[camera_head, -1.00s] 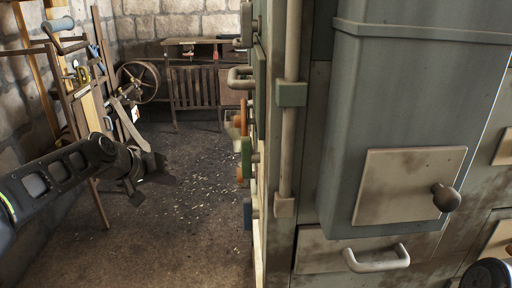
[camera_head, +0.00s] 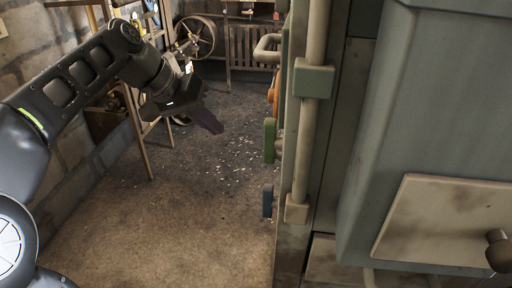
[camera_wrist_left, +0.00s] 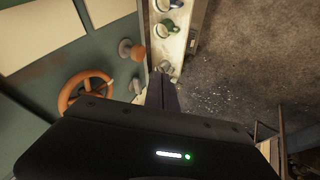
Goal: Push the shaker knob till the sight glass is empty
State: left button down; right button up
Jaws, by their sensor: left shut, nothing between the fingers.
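My left gripper (camera_head: 206,117) hangs over open floor, left of the machine and apart from it. Its fingers are shut and empty, also in the left wrist view (camera_wrist_left: 162,94). In that view a round orange-brown knob (camera_wrist_left: 138,53) and an orange handwheel (camera_wrist_left: 86,90) stick out of the green machine face. A grey-brown knob (camera_head: 499,250) sits on a pale plate (camera_head: 435,222) at the right of the head view. I cannot tell which knob is the shaker knob. I cannot make out the sight glass. My right gripper is out of view.
The machine's side carries a green handle (camera_head: 269,141), a blue one (camera_head: 267,201) and a vertical pipe (camera_head: 309,120). A spoked wheel (camera_head: 196,36) and a wooden rack (camera_head: 252,46) stand at the back.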

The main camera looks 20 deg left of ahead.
pick_arm(q)
jog(key=w+d+f+p, duration=0.1)
jog(key=w+d+f, duration=0.5)
jog(key=d+f, duration=0.1)
jog(key=shift+d+f, duration=0.25)
jog(key=shift+f, duration=0.3)
jog(key=shift+s, duration=0.1)
jog(key=shift+w+d, duration=0.2)
jog(key=shift+d, duration=0.5)
jog(key=shift+w+d, duration=0.15)
jog(key=shift+d, duration=0.55)
